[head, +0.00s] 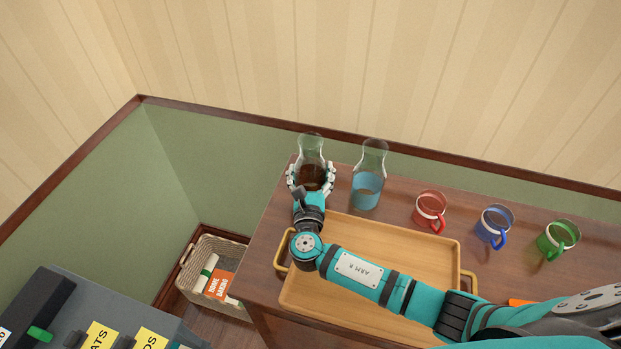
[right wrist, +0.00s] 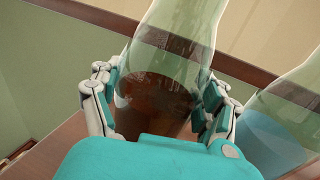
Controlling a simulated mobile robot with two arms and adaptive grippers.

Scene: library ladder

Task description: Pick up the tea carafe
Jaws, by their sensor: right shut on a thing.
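The tea carafe (head: 312,152) is a clear glass vessel with dark brown liquid in its lower part. It stands upright at the back left of the wooden table. My right gripper (head: 311,180) is shut on the carafe, with a finger on each side of its lower body. In the right wrist view, the fingers (right wrist: 158,100) press on both sides of the brown-filled carafe (right wrist: 155,88). Whether its base touches the table is hidden behind the gripper. My left gripper is not in view.
A similar carafe with blue liquid (head: 367,190) stands close on the right. Red (head: 430,210), blue (head: 494,225) and green (head: 557,238) mugs line the table's back. A wooden tray (head: 440,255) lies under my right arm. A basket (head: 192,285) stands on the floor left of the table.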

